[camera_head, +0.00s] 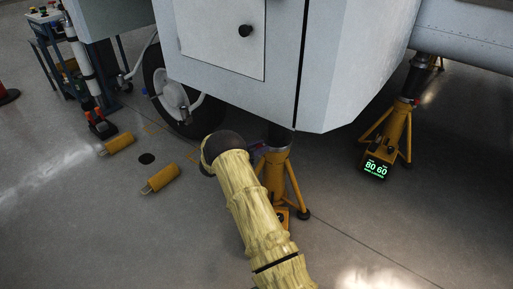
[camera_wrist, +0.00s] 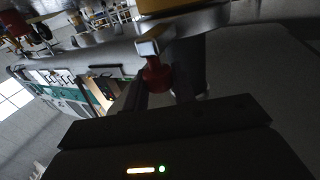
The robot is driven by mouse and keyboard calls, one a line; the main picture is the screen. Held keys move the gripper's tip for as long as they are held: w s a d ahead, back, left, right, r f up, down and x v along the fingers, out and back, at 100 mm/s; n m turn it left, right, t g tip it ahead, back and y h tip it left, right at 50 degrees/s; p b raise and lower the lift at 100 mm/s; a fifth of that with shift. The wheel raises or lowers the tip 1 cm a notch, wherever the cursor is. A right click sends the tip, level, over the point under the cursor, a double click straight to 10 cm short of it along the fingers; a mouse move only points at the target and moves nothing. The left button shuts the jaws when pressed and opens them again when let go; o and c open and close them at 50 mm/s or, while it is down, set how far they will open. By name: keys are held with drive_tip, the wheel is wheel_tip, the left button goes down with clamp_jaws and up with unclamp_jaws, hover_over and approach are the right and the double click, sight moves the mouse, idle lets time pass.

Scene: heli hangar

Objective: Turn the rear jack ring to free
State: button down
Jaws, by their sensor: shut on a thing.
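A yellow tripod jack (camera_head: 275,172) stands under the pale grey fuselage, partly hidden behind my padded arm. A second yellow jack (camera_head: 396,130) stands to the right, with a red part near its top and a display reading 80 60. No label shows which one is the rear jack. My gripper is hidden behind my arm in the head view. In the wrist view my gripper (camera_wrist: 155,88) is dark and shut around a small red handle (camera_wrist: 157,75), beside a dark upright column (camera_wrist: 189,68). The ring itself is not clearly seen, and its setting cannot be read.
The fuselage (camera_head: 330,60) hangs low over the near jack. A wheel (camera_head: 172,95) stands left of it. A blue cart (camera_head: 52,60) stands at the back left. The floor at front right is clear.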

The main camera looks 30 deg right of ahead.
drive_tip(key=shift+w+r, duration=0.1)
drive_tip(key=shift+w, duration=0.15)
drive_tip(key=shift+s+d, duration=0.1)
drive_tip(key=shift+d, duration=0.05)
drive_tip(key=c, duration=1.2)
unclamp_jaws()
drive_tip(key=shift+a, duration=0.2)
drive_tip(key=shift+a, duration=0.1)
drive_tip(key=a+p, duration=0.2)
drive_tip(key=a, duration=0.3)
drive_tip(key=a+p, duration=0.2)
drive_tip(key=a, duration=0.4)
drive_tip(key=a+p, duration=0.1)
drive_tip(key=a, duration=0.5)
drive_tip(key=shift+s+a+p, duration=0.1)
drive_tip(key=shift+s+p, duration=0.15)
drive_tip(key=shift+p, duration=0.15)
